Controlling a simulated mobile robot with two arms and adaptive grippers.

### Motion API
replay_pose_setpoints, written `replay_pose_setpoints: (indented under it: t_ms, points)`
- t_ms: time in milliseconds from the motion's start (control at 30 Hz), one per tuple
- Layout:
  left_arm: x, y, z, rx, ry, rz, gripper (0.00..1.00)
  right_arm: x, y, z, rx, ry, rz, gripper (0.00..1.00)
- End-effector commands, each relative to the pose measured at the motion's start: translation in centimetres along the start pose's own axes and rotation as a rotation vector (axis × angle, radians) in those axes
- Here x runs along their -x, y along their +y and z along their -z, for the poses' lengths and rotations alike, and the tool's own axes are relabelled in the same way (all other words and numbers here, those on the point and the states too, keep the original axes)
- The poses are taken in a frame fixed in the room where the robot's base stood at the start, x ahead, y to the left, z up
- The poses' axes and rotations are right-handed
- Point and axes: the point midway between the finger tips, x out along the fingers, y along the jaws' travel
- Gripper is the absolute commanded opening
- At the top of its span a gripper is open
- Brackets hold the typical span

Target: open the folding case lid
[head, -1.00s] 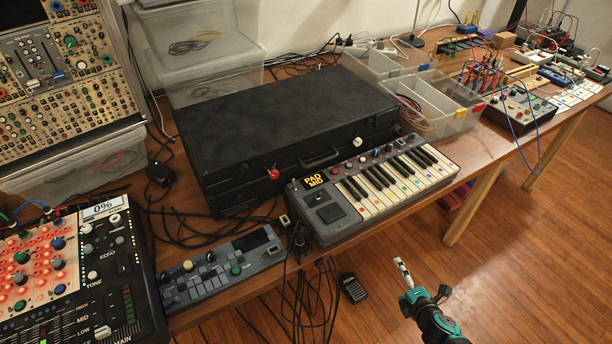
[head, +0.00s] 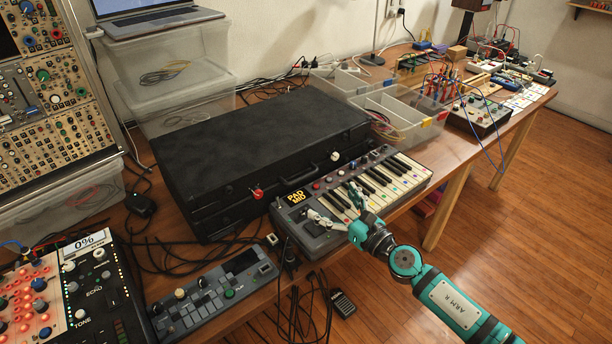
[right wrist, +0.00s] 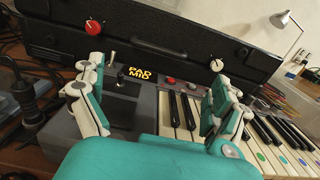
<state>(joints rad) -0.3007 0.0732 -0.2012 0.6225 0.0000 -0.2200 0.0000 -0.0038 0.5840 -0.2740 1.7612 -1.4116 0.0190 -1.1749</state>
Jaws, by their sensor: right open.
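The black folding case (head: 245,140) lies flat on the table with its lid down. Its front carries a red knob-like latch (head: 257,193), a white one (head: 335,156) and a handle between them. In the right wrist view the red latch (right wrist: 93,27) is at upper left and the white latch (right wrist: 216,65) right of centre. My right gripper (head: 337,206) is open and empty, its two fingers spread above the small keyboard in front of the case. It appears apart from the case. My left gripper is not in view.
The keyboard (head: 320,238) stands close before the case front. A grey pad controller (head: 215,295) and loose cables are at front left. Clear bins (head: 410,122) stand right of the case; a laptop on stacked clear boxes (head: 165,60) is behind. A lamp shows in the wrist view (right wrist: 282,18).

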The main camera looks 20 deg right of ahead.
Motion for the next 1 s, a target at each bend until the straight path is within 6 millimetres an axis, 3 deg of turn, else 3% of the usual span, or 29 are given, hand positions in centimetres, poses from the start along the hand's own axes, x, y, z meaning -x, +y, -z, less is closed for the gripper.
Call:
replay_pose_setpoints:
  t_ms: [300, 500, 933, 1000]
  points:
    - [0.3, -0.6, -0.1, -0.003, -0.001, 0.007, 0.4, -7.1, -0.1, 0.0, -0.003, -0.003, 0.002, 1.0]
    - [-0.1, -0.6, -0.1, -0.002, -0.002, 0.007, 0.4, -9.9, 0.0, 0.1, -0.004, -0.001, 0.001, 1.0]
    - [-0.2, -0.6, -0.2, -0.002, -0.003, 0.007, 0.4, -11.0, 0.0, 0.1, -0.003, 0.001, 0.001, 1.0]
    - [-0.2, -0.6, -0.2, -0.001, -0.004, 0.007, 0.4, -10.9, 0.0, 0.1, -0.003, 0.001, 0.001, 0.93]
